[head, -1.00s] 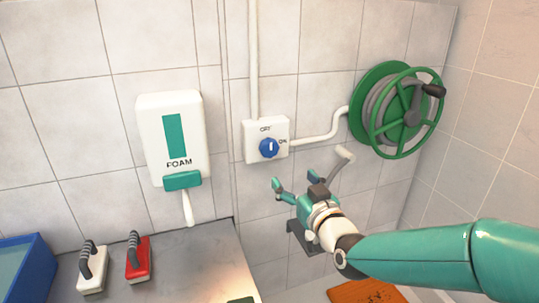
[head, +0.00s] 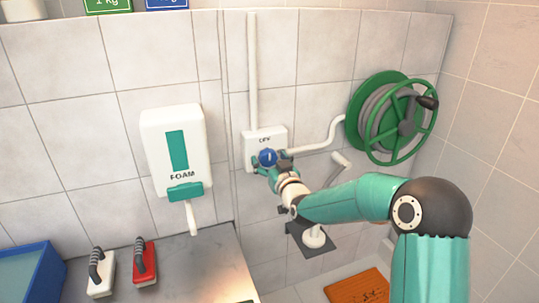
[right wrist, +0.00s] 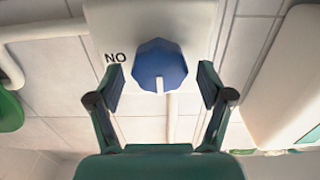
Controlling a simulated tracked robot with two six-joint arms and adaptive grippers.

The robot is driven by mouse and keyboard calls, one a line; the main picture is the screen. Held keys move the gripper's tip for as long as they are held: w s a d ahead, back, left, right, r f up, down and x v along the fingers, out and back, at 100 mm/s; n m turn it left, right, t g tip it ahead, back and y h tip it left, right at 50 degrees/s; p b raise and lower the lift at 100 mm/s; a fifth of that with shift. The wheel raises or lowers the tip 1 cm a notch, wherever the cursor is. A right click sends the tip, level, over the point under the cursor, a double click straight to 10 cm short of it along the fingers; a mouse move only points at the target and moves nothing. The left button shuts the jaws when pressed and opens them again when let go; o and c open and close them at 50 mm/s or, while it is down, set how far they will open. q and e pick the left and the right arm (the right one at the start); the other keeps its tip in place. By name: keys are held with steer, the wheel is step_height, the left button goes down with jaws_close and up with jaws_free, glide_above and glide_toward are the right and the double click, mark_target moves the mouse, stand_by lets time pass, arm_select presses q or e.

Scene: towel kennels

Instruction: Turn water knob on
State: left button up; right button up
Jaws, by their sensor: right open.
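The blue water knob (head: 267,157) sits on a white wall box (head: 251,143) marked OFF at its top. In the right wrist view the knob (right wrist: 160,64) shows a white pointer mark, and the word beside it reads upside down as ON. My right gripper (head: 267,168) is at the box, in front of the knob. In the wrist view its two fingers (right wrist: 160,88) stand open on either side of the knob, with a gap on both sides. My left gripper is out of view.
A foam dispenser (head: 174,150) hangs left of the box, and a green hose reel (head: 390,118) is on the right. A grey counter (head: 200,262) with a white brush (head: 100,275) and a red brush (head: 143,262) lies below left. A grey bracket (head: 315,240) is below my arm.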

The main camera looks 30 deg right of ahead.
steer(key=shift+w+d, duration=0.1)
steer(key=shift+w, duration=0.15)
steer(key=c, duration=1.1)
steer(key=shift+f+m+b, duration=0.15)
steer(key=shift+m+b, duration=0.15)
steer(key=shift+b, duration=0.55)
steer(key=m+b, duration=0.4)
steer(key=b, duration=0.4)
steer(key=m+b, duration=0.5)
steer(key=b, duration=0.3)
steer(key=shift+s+d+f+m, duration=0.1)
steer(key=shift+d+f+m, duration=0.1)
steer(key=shift+m, duration=0.1)
steer(key=m+b, duration=0.2)
steer(key=m, duration=0.1)
steer(key=shift+m+b, duration=0.3)
steer(key=shift+b, duration=0.05)
steer(key=shift+m+b, duration=0.85)
steer(key=shift+m, duration=1.15)
